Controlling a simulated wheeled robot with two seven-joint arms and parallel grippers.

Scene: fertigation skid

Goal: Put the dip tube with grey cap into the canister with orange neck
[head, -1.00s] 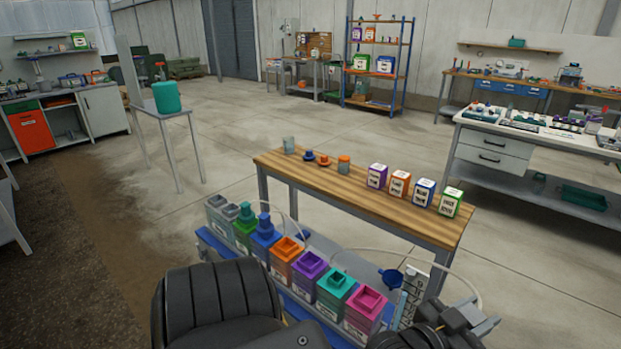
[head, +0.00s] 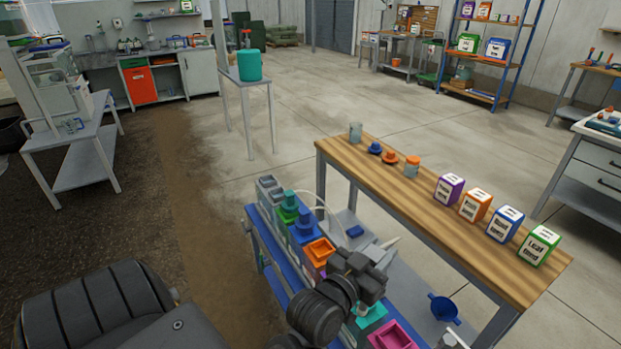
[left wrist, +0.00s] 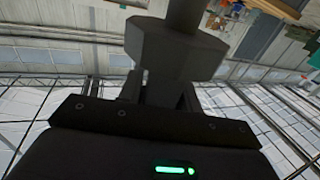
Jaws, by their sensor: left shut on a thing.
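The canister with the orange neck (head: 320,251) stands in the row on the blue-edged skid, its square opening facing up and empty-looking. My left gripper (head: 366,272) is just right of it in the head view, above the purple and teal canisters, partly hiding them. In the left wrist view my left gripper (left wrist: 166,88) is shut on the dip tube's grey cap (left wrist: 176,48), a dark faceted block with a stem. The rest of the tube is not clearly visible. My right gripper is not in view.
Green-capped (head: 288,207) and blue-capped (head: 305,225) canisters stand beyond the orange one, with a clear hose arching beside them. A pink-necked canister (head: 394,336) is nearer. A wooden bench (head: 400,193) with jars and labelled boxes stands to the right.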

